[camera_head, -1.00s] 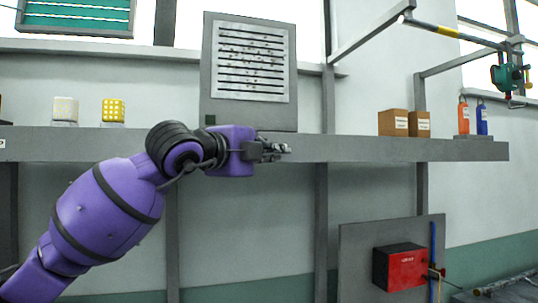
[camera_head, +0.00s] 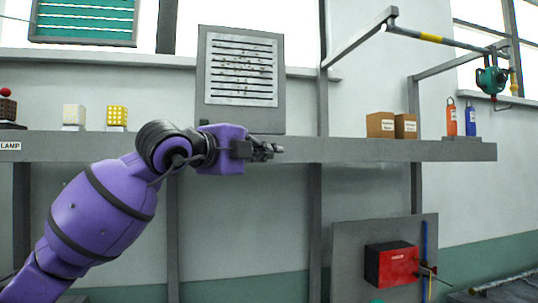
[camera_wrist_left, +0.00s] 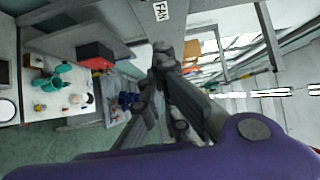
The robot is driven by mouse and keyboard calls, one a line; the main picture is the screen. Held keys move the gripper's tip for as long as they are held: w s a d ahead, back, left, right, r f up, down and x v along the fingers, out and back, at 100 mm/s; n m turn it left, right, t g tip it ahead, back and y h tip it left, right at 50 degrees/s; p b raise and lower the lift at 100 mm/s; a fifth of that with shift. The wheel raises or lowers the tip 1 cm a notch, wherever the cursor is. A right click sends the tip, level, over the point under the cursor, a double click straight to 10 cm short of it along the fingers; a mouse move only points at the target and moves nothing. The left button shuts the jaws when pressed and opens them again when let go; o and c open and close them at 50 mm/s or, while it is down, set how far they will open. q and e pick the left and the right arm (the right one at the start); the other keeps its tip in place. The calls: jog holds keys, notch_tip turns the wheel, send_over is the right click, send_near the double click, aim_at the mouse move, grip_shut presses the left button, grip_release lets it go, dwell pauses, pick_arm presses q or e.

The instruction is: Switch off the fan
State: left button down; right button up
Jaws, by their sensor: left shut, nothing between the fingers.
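The grey fan panel (camera_head: 240,118) with a slotted white grille stands upright on the grey shelf (camera_head: 350,149). A small dark piece (camera_head: 203,122) shows at its lower left corner; I cannot tell if it is the switch. My left gripper (camera_head: 279,150) is shut and empty in front of the shelf's front edge, below the panel, pointing right. It also shows in the left wrist view (camera_wrist_left: 155,75), near a white FAN label (camera_wrist_left: 162,10) on the shelf edge. In the head view that label is hidden, apparently behind the gripper. My right gripper is not in view.
On the shelf are a white block (camera_head: 74,116), a yellow block (camera_head: 117,117), cardboard boxes (camera_head: 381,125), an orange bottle (camera_head: 451,120) and a blue bottle (camera_head: 470,121). A LAMP label (camera_head: 10,146) is at far left. A red box (camera_head: 392,265) hangs on a panel below.

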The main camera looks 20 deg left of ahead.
pick_arm(q)
jog(key=s+b, duration=0.1)
jog(key=s, duration=0.8)
jog(key=shift+a+b, duration=0.4)
jog(key=shift+a, duration=0.05)
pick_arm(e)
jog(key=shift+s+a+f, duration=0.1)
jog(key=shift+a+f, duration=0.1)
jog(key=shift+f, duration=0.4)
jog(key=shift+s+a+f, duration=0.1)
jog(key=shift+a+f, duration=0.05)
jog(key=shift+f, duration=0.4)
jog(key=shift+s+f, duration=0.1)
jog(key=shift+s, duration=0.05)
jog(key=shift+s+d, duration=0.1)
